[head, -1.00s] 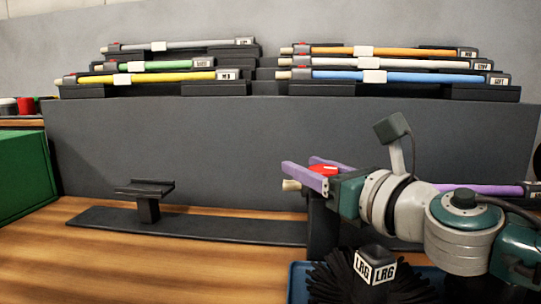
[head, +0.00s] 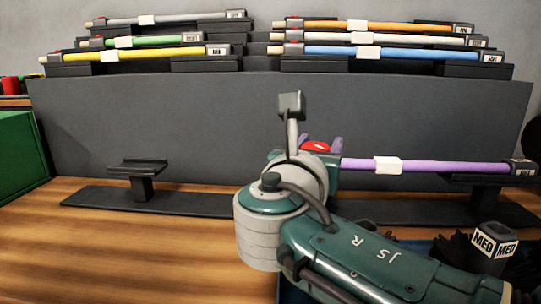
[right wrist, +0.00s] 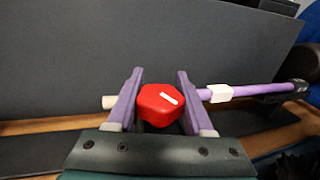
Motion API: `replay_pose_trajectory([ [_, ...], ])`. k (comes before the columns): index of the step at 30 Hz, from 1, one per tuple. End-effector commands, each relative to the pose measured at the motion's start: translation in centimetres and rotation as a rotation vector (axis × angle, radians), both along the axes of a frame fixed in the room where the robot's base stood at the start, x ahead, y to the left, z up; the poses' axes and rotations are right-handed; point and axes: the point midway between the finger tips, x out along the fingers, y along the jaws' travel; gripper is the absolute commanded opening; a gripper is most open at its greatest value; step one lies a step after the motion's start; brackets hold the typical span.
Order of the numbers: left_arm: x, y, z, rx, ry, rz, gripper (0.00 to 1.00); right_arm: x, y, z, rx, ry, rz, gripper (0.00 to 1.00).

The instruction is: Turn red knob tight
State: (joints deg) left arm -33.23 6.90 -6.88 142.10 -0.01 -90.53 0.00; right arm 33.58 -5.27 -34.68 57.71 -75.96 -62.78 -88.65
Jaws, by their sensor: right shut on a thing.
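The red knob (head: 315,147) sits at the left end of the purple rod (head: 440,167), which has a white collar (head: 388,165). My right gripper (head: 320,146) has purple fingers shut on the knob, one at each side. In the right wrist view the knob (right wrist: 160,106) shows between the fingertips (right wrist: 159,90), with a short white mark slanting on its top. The rod (right wrist: 250,92) runs off to the right, and its pale tip (right wrist: 109,102) shows left of the fingers. My left gripper is out of view.
The rod's right end is over a black stand (head: 490,190). An empty black stand (head: 140,172) is at left. Several coloured rods lie on racks above the grey panel (head: 150,110). A brush block labelled MED (head: 494,240) is at lower right. A green box (head: 18,150) is at far left.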

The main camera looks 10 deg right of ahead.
Motion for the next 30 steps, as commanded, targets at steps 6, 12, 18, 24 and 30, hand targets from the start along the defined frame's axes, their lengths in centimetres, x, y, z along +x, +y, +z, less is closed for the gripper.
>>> replay_pose_trajectory([
  [6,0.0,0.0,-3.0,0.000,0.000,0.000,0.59,-0.2,-0.2,-0.4,0.001,-0.004,-0.144,0.00],
  [12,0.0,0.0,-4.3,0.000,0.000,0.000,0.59,-0.4,-0.5,-0.2,-0.003,-0.004,-0.229,0.00],
  [18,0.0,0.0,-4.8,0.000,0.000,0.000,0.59,-0.5,-0.7,0.0,-0.002,-0.004,-0.270,0.00],
  [24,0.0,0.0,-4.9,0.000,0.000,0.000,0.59,-0.5,-0.7,0.1,-0.001,-0.003,-0.278,0.00],
  [30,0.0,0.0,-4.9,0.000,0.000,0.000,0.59,-0.5,-0.7,0.1,-0.001,-0.003,-0.278,0.00],
])
